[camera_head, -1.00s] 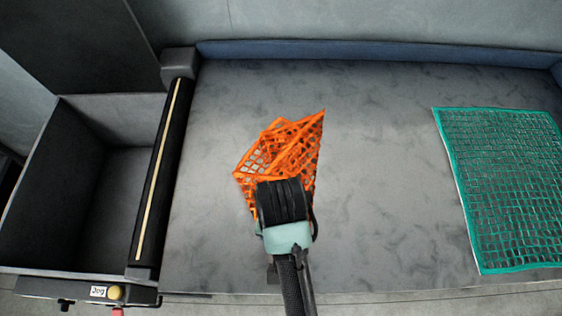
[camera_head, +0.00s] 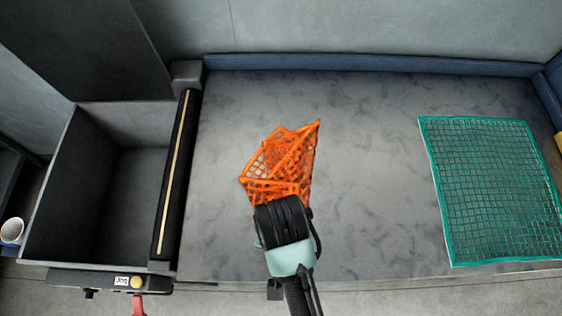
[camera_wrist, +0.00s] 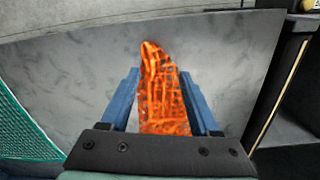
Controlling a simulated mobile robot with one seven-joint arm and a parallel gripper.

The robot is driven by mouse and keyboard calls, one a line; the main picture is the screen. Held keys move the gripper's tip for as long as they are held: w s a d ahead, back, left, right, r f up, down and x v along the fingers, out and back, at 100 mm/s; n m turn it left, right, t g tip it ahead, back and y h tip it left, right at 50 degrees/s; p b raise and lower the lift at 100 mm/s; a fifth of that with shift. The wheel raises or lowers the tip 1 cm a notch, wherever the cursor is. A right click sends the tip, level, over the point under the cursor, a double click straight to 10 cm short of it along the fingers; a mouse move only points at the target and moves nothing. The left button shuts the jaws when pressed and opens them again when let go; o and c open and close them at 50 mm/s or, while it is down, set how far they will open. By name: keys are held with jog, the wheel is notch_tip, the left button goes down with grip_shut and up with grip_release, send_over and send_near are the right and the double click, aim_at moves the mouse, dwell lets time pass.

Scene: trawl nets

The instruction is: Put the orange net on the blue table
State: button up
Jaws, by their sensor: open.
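The orange net (camera_head: 280,165) lies crumpled in a folded heap on the grey top of a table (camera_head: 360,210) with a blue raised edge (camera_head: 400,65) along its back. My gripper (camera_head: 283,222) is at the near side of the net in the head view, its fingertips hidden there. In the wrist view my open gripper (camera_wrist: 158,85) has one blue finger on each side of part of the orange net (camera_wrist: 162,95). I cannot tell whether the fingers touch it. No separate all-blue table is in view.
A flat teal net (camera_head: 490,185) lies on the right of the table. A black roller (camera_head: 175,175) runs along the table's left edge, beside a deep dark bin (camera_head: 130,190). A white cup (camera_head: 12,231) stands at far left. The grey surface between the nets is clear.

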jog(key=shift+s+d+f, duration=0.1)
jog(key=shift+d+f, duration=0.05)
jog(key=shift+f, duration=0.05)
jog(key=c, duration=0.4)
jog(key=f, duration=0.2)
jog(key=d+f, duration=0.1)
jog(key=s+d+f, duration=0.1)
jog(key=f, duration=0.1)
jog(key=shift+f, duration=0.3)
grip_shut()
jog(key=shift+w+f, duration=0.1)
jog(key=shift+f, duration=0.4)
jog(key=shift+f+b, duration=1)
jog(key=shift+f, duration=0.95)
jog(key=shift+r, duration=0.15)
